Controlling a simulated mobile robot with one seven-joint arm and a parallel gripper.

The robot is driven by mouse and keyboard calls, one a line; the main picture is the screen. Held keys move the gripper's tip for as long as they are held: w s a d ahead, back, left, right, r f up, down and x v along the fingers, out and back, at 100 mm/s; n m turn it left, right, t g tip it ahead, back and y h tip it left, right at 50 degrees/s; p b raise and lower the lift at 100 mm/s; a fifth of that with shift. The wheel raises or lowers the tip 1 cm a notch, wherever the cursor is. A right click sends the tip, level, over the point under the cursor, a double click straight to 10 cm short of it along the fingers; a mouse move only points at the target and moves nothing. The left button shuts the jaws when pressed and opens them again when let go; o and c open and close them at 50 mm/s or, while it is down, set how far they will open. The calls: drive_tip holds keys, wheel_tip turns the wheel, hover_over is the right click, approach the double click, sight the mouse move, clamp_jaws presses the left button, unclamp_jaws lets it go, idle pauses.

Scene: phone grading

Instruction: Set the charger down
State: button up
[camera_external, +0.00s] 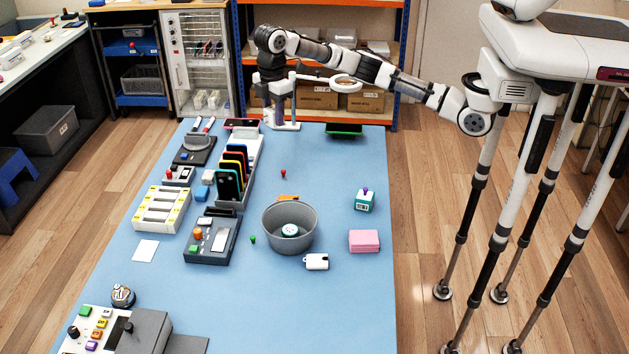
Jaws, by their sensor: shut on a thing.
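My gripper (277,116) points down at the far end of the blue mat, beside the white magnifier stand. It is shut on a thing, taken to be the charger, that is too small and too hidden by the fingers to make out. I cannot tell whether that thing touches the mat (330,160).
The magnifier's ring (346,83) stands close to the right of my gripper. A red-and-dark tray (242,124) is to its left and a green tray (344,130) to its right. A phone rack (233,168) and grey bin (267,228) stand nearer. The mat's right side is mostly clear.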

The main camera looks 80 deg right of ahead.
drive_tip(key=w+a+n+b, duration=0.1)
drive_tip(key=w+a+n, duration=0.2)
drive_tip(key=a+n, duration=0.65)
drive_tip(key=shift+m, duration=0.65)
drive_tip(key=f, duration=0.8)
drive_tip(key=a+f+p, duration=0.1)
drive_tip(key=f, duration=0.8)
drive_tip(key=f+p, duration=0.1)
drive_tip(key=f, duration=0.8)
drive_tip(key=shift+a, duration=0.3)
drive_tip(key=o, duration=0.7)
drive_tip(key=shift+f, duration=0.1)
drive_tip(key=shift+o, duration=0.2)
